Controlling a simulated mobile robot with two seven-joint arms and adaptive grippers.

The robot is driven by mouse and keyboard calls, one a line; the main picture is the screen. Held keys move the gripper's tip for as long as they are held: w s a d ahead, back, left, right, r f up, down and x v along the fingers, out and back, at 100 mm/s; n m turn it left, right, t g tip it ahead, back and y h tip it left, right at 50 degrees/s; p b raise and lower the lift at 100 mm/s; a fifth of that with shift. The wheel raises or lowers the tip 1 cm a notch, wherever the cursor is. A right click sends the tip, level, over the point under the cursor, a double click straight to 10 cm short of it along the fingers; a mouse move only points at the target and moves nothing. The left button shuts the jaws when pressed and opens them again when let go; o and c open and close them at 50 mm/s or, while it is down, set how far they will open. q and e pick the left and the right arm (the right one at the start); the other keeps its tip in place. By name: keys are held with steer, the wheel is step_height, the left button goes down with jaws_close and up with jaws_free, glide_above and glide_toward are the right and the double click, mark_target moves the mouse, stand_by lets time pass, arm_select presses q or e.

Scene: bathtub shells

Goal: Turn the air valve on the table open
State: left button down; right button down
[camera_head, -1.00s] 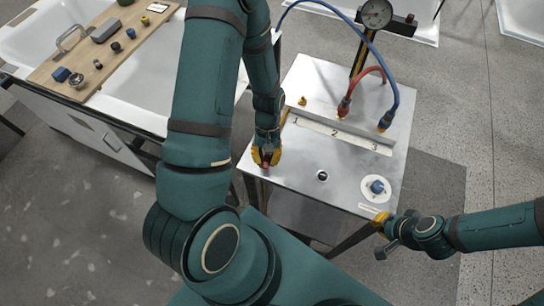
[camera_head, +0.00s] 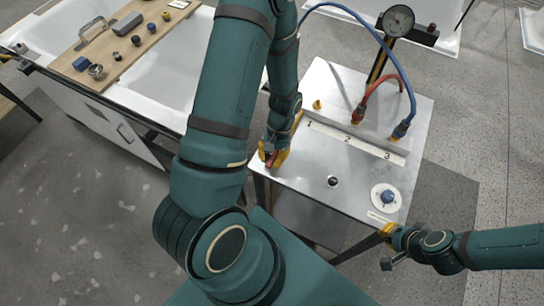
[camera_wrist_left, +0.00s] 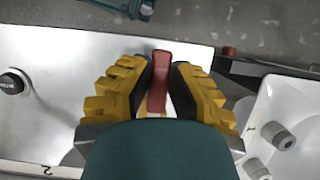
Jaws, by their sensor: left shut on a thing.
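The air valve's red handle (camera_head: 271,161) is at the left front corner of the metal table (camera_head: 300,180). My left gripper (camera_head: 273,154) is down over it, with its yellow fingers shut on the handle. In the left wrist view the red handle (camera_wrist_left: 158,80) stands between the two dark finger pads (camera_wrist_left: 160,88). The valve's body is mostly hidden by the fingers. My right gripper (camera_head: 387,247) is off the table's right front corner, away from the valve. Whether its fingers are open or shut is unclear.
The table carries a blue knob (camera_head: 387,197) on a white disc, a black round fitting (camera_head: 333,181) and a strip numbered 1 to 3. Red (camera_head: 378,85) and blue (camera_head: 411,80) hoses and a gauge (camera_head: 398,18) are behind. A bathtub with a wooden board (camera_head: 95,65) stands at left.

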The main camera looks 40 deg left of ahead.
arm_select(q)
steer(key=shift+s, duration=0.1)
steer(key=c, duration=0.9)
jaws_free()
steer(key=shift+a, duration=0.1)
steer(key=shift+o, duration=0.2)
steer(key=d+v, duration=0.1)
steer(key=v, duration=1.1)
steer(key=shift+a, duration=0.45)
